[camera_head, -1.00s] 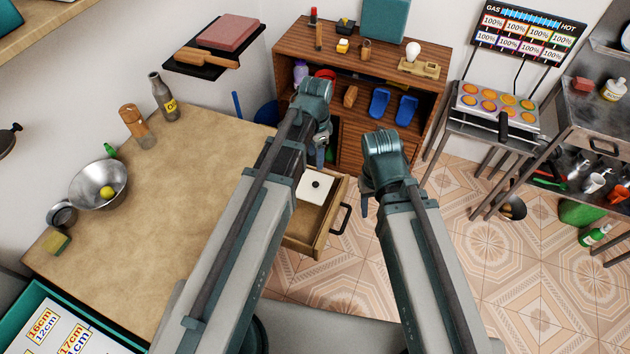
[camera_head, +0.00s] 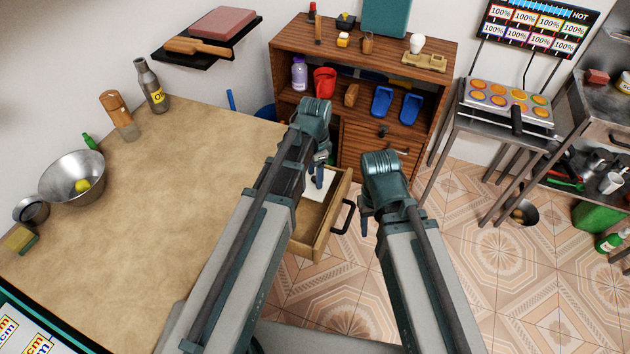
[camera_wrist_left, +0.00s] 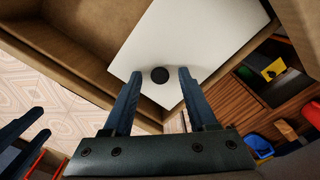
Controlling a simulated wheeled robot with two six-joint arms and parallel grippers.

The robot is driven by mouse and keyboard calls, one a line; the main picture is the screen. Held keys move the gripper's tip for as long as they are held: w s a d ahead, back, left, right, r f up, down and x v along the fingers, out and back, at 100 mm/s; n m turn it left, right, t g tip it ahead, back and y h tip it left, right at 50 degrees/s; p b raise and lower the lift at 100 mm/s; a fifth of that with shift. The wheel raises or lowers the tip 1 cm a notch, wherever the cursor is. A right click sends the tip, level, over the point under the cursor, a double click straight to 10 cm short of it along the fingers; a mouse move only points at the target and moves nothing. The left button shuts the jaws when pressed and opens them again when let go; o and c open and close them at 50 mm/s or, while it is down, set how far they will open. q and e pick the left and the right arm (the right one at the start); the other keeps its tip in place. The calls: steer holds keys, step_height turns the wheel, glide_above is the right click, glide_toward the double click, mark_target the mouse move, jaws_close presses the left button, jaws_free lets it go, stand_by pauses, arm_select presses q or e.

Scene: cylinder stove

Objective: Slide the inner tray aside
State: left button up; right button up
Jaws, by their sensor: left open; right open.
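The inner tray (camera_wrist_left: 205,45) is a white flat panel with a round black knob (camera_wrist_left: 160,75). It lies inside an open wooden drawer (camera_head: 314,246), which has a dark handle (camera_head: 342,217). In the head view my left arm hides much of the tray (camera_head: 326,186). My left gripper (camera_wrist_left: 156,72) is open, with its two fingers on either side of the knob in the wrist view; I cannot tell whether they touch it. In the head view the left gripper (camera_head: 319,178) is over the drawer. My right gripper (camera_head: 364,222) is open and empty, right of the drawer handle.
A wooden worktop (camera_head: 150,220) with a metal bowl (camera_head: 72,178) and bottles lies to the left. A wooden shelf unit (camera_head: 366,70) with several small items stands behind. A griddle stand (camera_head: 505,105) is at right. Tiled floor (camera_head: 480,270) is clear at lower right.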

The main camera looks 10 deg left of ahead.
arm_select(q)
steer(key=shift+f, duration=0.1)
jaws_close()
stand_by(0.3)
stand_by(1.1)
